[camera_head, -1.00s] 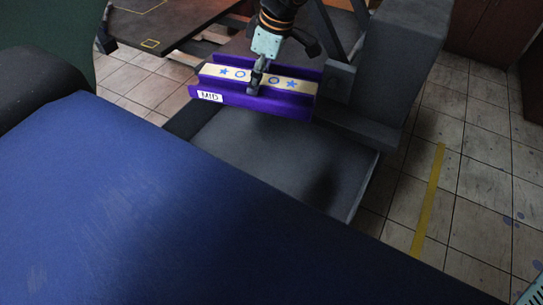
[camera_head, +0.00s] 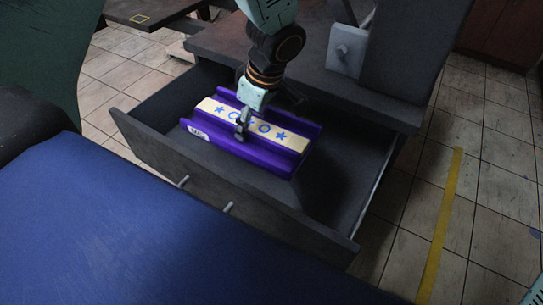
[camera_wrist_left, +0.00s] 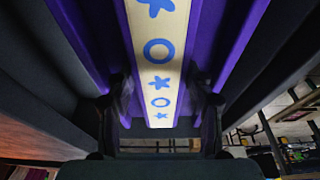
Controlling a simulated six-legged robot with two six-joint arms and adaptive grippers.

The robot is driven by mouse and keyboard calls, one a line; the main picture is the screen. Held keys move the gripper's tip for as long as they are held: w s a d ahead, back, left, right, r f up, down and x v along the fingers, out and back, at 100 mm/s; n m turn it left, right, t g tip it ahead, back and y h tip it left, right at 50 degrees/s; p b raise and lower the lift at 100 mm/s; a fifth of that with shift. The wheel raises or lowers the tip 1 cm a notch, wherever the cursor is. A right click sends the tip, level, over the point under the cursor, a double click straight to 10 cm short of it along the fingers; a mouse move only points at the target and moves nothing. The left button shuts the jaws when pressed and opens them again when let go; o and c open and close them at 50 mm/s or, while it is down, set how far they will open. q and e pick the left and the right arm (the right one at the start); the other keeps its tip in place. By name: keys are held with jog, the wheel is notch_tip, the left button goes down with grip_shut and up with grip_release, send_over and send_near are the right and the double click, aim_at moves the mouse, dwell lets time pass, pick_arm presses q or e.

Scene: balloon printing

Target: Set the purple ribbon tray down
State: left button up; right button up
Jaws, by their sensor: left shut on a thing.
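The purple ribbon tray (camera_head: 262,158) is in the open dark drawer (camera_head: 205,187), low between its walls. I cannot tell whether it touches the drawer floor. It carries a cream ribbon strip (camera_head: 281,136) with blue stars and rings, and a white label (camera_head: 198,134) at its left end. My left gripper (camera_head: 242,130) comes down from above and is shut on the tray near its middle. In the left wrist view, the fingers (camera_wrist_left: 160,115) stand on either side of the strip, with purple tray walls (camera_wrist_left: 235,30) beside it.
A dark cabinet top (camera_head: 375,100) stands behind. A blue surface (camera_head: 130,235) fills the lower left. Yellow tape (camera_head: 440,220) marks the tiled floor at right.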

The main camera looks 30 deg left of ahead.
pick_arm(q)
jog(key=b, duration=0.4)
send_over(249, 168)
jog(key=d, duration=0.1)
notch_tip(249, 168, down, 8)
jog(key=shift+s+d+r, duration=0.1)
jog(key=shift+d, duration=0.05)
jog(key=shift+x, duration=0.8)
jog(key=f, duration=0.1)
jog(key=f+b, duration=0.1)
jog(key=shift+d+f, duration=0.2)
jog(key=shift+f, duration=0.2)
jog(key=shift+f+b, duration=0.2)
jog(key=shift+b, duration=0.1)
jog(key=shift+a, duration=0.1)
jog(key=shift+f, duration=0.15)
jog(key=o, duration=1.4)
jog(key=shift+o, duration=0.2)
